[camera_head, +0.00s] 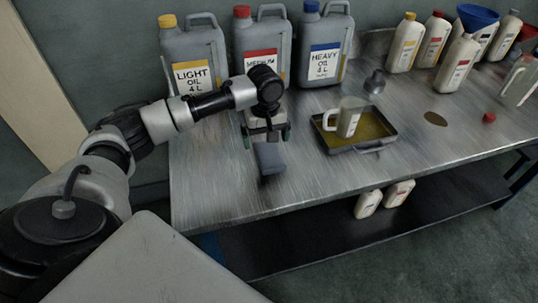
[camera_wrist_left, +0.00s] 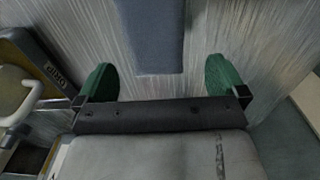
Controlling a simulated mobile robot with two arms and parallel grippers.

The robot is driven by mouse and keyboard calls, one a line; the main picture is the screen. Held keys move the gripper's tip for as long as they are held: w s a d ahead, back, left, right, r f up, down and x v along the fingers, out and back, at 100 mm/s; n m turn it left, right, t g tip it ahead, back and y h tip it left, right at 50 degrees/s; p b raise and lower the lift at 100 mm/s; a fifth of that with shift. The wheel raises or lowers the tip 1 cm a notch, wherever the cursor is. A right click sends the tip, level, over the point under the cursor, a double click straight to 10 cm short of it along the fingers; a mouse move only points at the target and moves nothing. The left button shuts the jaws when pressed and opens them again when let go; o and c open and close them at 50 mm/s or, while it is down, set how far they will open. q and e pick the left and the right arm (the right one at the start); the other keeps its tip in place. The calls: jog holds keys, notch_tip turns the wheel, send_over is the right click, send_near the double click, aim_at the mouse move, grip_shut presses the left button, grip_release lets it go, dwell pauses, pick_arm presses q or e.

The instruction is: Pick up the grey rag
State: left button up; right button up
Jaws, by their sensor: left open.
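The grey rag (camera_head: 269,158) is a blue-grey folded piece at the front left part of the metal table, close to its front edge. In the left wrist view the rag (camera_wrist_left: 150,35) runs down from the top edge, and its near end lies between the lines of my two green fingertips. My left gripper (camera_head: 266,137) is over the table right by the rag, pointing down. It is open, with nothing clamped between its fingers (camera_wrist_left: 158,78). Whether the fingers touch the rag is hard to tell. My right gripper is not in view.
A tray (camera_head: 390,140) with yellowish oil holds a pale jug (camera_head: 349,118) right of the rag; the tray's label edge (camera_wrist_left: 50,66) shows in the wrist view. Light, medium and heavy oil cans (camera_head: 195,60) stand behind. Several bottles (camera_head: 457,65) stand at the back right.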

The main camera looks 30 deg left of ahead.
aim_at(269, 153)
pick_arm(q)
jog(key=f, duration=0.2)
jog(key=d+f, duration=0.1)
jog(key=f, duration=0.1)
jog(key=shift+s+d+f, duration=0.1)
jog(key=shift+f, duration=0.35)
jog(key=shift+c, duration=0.6)
jog(key=c, duration=0.8)
jog(key=shift+c, duration=0.3)
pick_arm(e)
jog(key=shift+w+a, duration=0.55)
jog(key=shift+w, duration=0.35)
pick_arm(q)
jog(key=shift+r, duration=0.15)
jog(key=shift+r, duration=0.65)
notch_tip(269, 153, up, 3)
jog(key=shift+f, duration=0.1)
jog(key=w+d+r, duration=0.3)
jog(key=d+r, duration=0.3)
jog(key=d, duration=0.5)
jog(key=shift+w+r, duration=0.2)
jog(key=shift+r, duration=0.15)
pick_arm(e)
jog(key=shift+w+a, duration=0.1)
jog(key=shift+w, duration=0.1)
